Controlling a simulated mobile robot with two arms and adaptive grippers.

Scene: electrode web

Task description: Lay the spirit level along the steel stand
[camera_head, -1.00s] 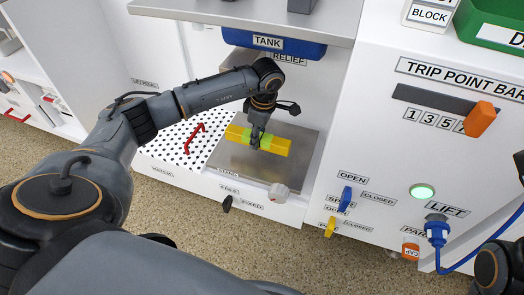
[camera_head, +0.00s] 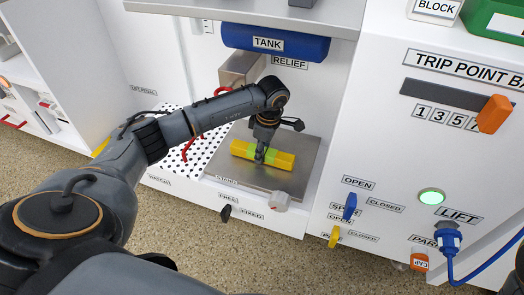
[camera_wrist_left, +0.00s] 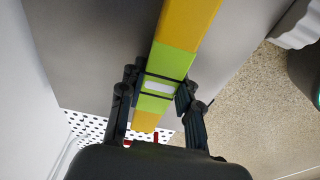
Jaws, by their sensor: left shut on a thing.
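The spirit level (camera_head: 280,161) is a yellow bar with a green middle band. The steel stand (camera_head: 225,174) is a flat grey plate in the lower bay, under the blue tank. My left gripper (camera_head: 261,155) is shut on the level at its green part, and the bar lies across above the plate. In the left wrist view the two fingers (camera_wrist_left: 159,97) straddle the green band of the level (camera_wrist_left: 185,25), with the grey plate (camera_wrist_left: 90,45) behind. I cannot tell whether the level touches the plate. My right gripper is not in view.
The blue tank (camera_head: 275,42) hangs above the stand. A perforated white panel (camera_head: 165,170) with a red handle (camera_head: 191,145) is left of it. The control panel with the lift plug (camera_head: 450,240) stands right.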

